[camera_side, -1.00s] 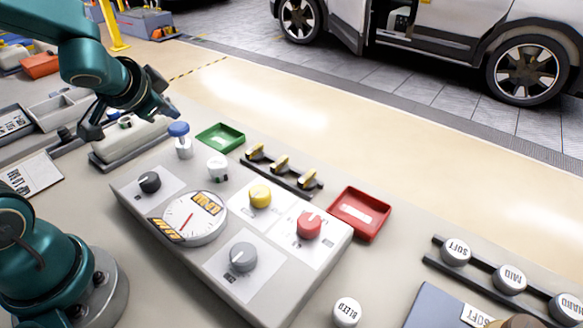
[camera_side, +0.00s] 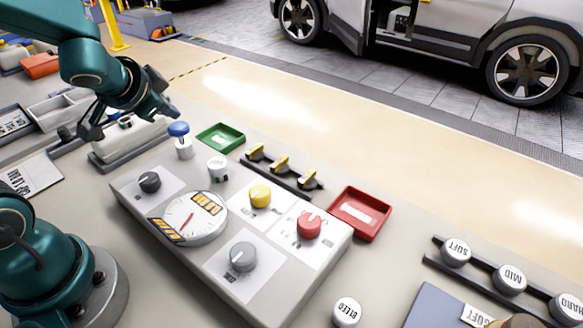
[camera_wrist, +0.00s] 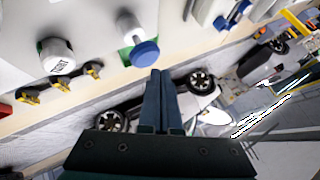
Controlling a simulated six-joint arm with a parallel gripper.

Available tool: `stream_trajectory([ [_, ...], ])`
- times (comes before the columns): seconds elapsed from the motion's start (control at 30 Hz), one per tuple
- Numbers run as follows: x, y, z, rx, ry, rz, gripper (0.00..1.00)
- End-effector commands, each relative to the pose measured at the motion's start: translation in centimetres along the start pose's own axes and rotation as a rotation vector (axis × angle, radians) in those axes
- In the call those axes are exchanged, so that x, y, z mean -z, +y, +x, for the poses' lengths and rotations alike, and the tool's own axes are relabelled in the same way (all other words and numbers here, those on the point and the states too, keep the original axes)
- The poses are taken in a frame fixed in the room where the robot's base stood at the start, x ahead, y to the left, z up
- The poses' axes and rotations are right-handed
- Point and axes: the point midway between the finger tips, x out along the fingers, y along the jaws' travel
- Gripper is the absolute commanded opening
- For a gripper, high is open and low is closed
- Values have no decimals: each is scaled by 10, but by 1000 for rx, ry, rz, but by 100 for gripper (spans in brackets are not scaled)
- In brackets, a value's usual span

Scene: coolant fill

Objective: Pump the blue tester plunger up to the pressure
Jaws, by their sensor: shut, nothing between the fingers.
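The blue tester plunger (camera_side: 179,129) stands upright on its white body (camera_side: 184,150), behind the left end of the grey panel. Its round blue cap also shows in the wrist view (camera_wrist: 145,53), just beyond my fingertips. My gripper (camera_wrist: 160,73) is shut and empty, with its two dark fingers side by side. In the side view it hangs above the plunger, close to the cap; I cannot tell whether it touches. The round gauge (camera_side: 194,218) on the panel has a red needle and orange-marked labels; its reading is too small to tell.
The panel carries a black knob (camera_side: 149,182), a yellow knob (camera_side: 260,196), a red knob (camera_side: 308,224) and a grey knob (camera_side: 243,257). A green tray (camera_side: 220,137) lies behind.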

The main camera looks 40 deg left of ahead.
Motion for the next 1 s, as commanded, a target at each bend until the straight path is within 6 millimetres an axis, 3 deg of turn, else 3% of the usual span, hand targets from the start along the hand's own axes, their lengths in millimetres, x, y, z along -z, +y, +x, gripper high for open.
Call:
stream_trajectory([
  [1.0, -4, 4, 6, 0, 0, 0, 0],
])
